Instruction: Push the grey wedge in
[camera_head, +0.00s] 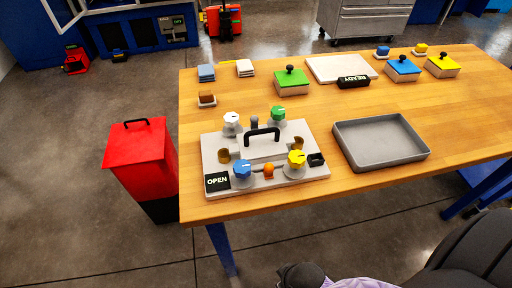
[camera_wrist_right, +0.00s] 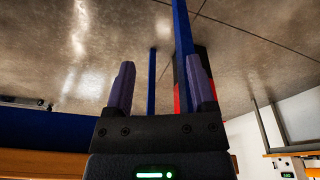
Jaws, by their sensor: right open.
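A light grey fixture plate (camera_head: 210,143) lies on the wooden table, with a grey block under a black arched handle (camera_head: 262,132) at its middle. I cannot tell for sure which part is the grey wedge. A small dark block (camera_head: 316,159) sits at the plate's right edge, and a small grey upright piece (camera_head: 254,122) stands behind the handle. My right gripper (camera_wrist_right: 160,68) is open and empty in the right wrist view, with bare floor and table legs beyond it. It touches none of the fixture there. My left gripper is not in view.
White (camera_head: 232,118), green (camera_head: 278,114), blue (camera_head: 242,168) and yellow (camera_head: 296,158) knobs stand around the handle. An OPEN sign (camera_head: 217,181) is at the plate's front left. An empty grey tray (camera_head: 348,151) lies to the right. A red bin (camera_head: 138,150) stands left of the table.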

